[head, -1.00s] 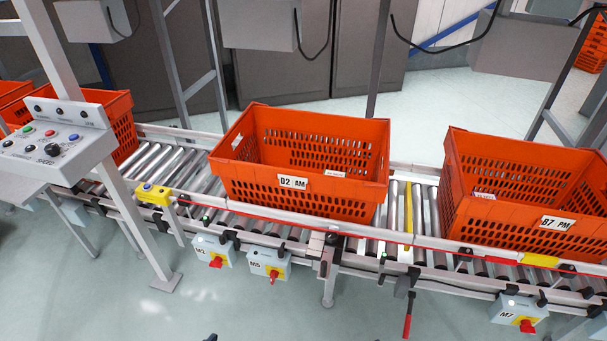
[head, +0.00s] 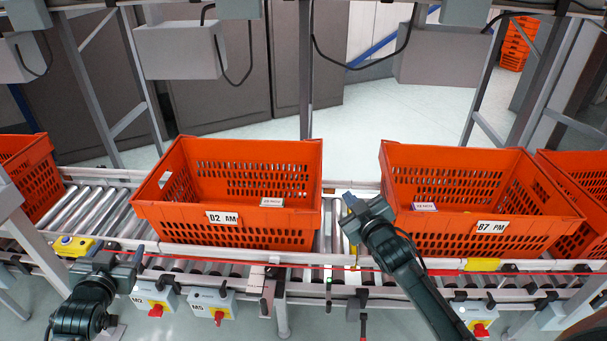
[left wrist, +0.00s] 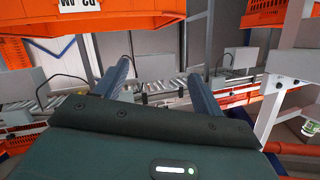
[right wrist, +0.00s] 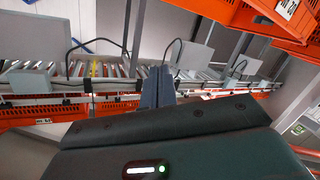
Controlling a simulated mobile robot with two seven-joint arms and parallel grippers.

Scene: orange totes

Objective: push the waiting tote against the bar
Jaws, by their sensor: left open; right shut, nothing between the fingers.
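An orange tote labelled D2 AM (head: 265,237) sits on the roller conveyor (head: 92,205). Another orange tote, labelled B7 PM (head: 450,236), sits to its right, with a gap between them. I cannot tell from the labels which is the waiting one. A thin yellow upright strip (head: 354,247) shows in the gap; I cannot tell whether it is the bar. My right gripper (head: 352,203) is shut and empty over this gap, left of the B7 tote; contact is unclear. My left gripper (head: 125,258) is open and empty at the conveyor's front edge, left of the D2 tote.
More orange totes stand at the far left (head: 25,170) and far right (head: 585,190). A front rail runs along the rollers. Switch boxes with red knobs (head: 209,304) hang below it. Grey posts and hanging boxes (head: 182,50) stand behind. Bare rollers show left of the D2 tote.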

